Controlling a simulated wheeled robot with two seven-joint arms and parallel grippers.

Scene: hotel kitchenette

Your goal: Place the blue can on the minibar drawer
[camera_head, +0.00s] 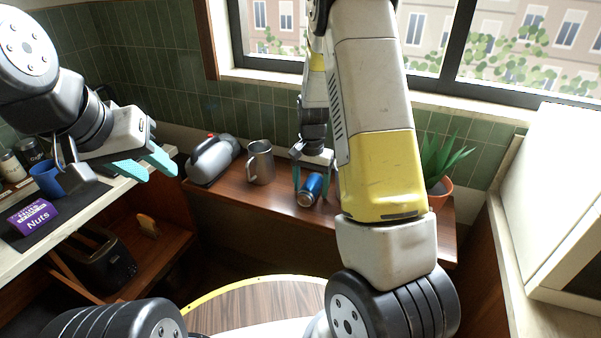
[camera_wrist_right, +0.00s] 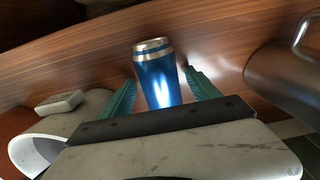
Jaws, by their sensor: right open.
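The blue can (camera_head: 312,188), with a silver end, appears to lie on its side on the brown wooden shelf below the window. My right gripper (camera_head: 313,182) is open, with its teal fingers on either side of the can. In the right wrist view the can (camera_wrist_right: 157,78) is between the two fingers, with a visible gap at the right finger. My left gripper (camera_head: 142,168) is open and empty above the edge of the left counter. I cannot tell for certain which part is the minibar drawer; a wooden compartment (camera_head: 165,245) lies open below the left counter.
A metal mug (camera_head: 260,163) and a grey jug (camera_head: 212,160) stand left of the can. A potted plant (camera_head: 438,190) is to the right. The left counter (camera_head: 75,225) holds a purple nuts box (camera_head: 33,216) and a blue cup (camera_head: 46,180). A black toaster (camera_head: 100,262) is below.

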